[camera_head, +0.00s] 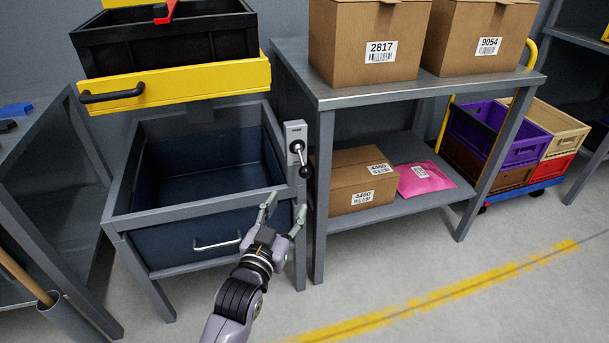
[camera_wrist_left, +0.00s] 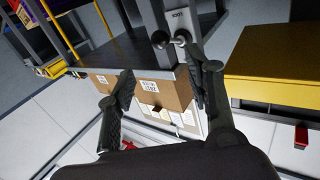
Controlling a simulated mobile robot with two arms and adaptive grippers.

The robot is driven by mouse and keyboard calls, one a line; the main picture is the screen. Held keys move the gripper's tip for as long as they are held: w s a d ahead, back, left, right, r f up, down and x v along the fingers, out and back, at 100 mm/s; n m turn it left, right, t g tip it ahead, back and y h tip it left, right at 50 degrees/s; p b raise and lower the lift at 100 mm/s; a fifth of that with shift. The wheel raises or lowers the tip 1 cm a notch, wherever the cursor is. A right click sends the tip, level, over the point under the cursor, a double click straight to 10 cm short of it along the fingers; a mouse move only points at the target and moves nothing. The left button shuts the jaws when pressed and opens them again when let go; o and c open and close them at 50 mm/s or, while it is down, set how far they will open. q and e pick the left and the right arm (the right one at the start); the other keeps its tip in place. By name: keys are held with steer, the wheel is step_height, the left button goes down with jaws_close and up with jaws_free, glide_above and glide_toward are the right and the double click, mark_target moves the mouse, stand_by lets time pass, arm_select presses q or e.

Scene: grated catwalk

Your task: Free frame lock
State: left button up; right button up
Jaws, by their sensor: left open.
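The frame lock (camera_head: 295,132) is a pale grey plate on the right front post of the grey metal frame (camera_head: 118,205). Its short lever (camera_head: 301,157) hangs downward and ends in a black knob (camera_head: 305,171). In the left wrist view the lock plate (camera_wrist_left: 184,20) shows at the top, with the knob (camera_wrist_left: 159,39) beyond the fingers. My left gripper (camera_head: 284,206) is open and empty, below the knob and in front of the frame. It is apart from the lever. It also shows in the left wrist view (camera_wrist_left: 168,82). My right gripper is not in view.
A dark blue drawer (camera_head: 190,237) with a pale handle sits in the frame. A yellow drawer (camera_head: 200,85) holding a black crate (camera_head: 165,48) juts out above. A grey table (camera_head: 330,102) with cardboard boxes (camera_head: 365,50) stands close right. The floor at front right is clear.

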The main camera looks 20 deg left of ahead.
mark_target(303, 177)
arm_select(q)
steer(key=w+b, duration=0.1)
steer(key=w, duration=0.7)
steer(key=shift+f, duration=0.1)
steer(key=w+b, duration=0.1)
steer(key=w, duration=0.4)
steer(key=shift+w, duration=0.5)
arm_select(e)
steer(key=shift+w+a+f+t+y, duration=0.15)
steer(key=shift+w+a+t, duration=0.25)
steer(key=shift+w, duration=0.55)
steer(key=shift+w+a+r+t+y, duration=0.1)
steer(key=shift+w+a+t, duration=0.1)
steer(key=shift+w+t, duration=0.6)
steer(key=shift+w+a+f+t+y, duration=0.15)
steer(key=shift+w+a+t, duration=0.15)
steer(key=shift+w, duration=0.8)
arm_select(q)
steer(key=shift+c, duration=0.2)
steer(key=c, duration=0.6)
steer(key=shift+d, duration=0.1)
steer(key=c, duration=0.3)
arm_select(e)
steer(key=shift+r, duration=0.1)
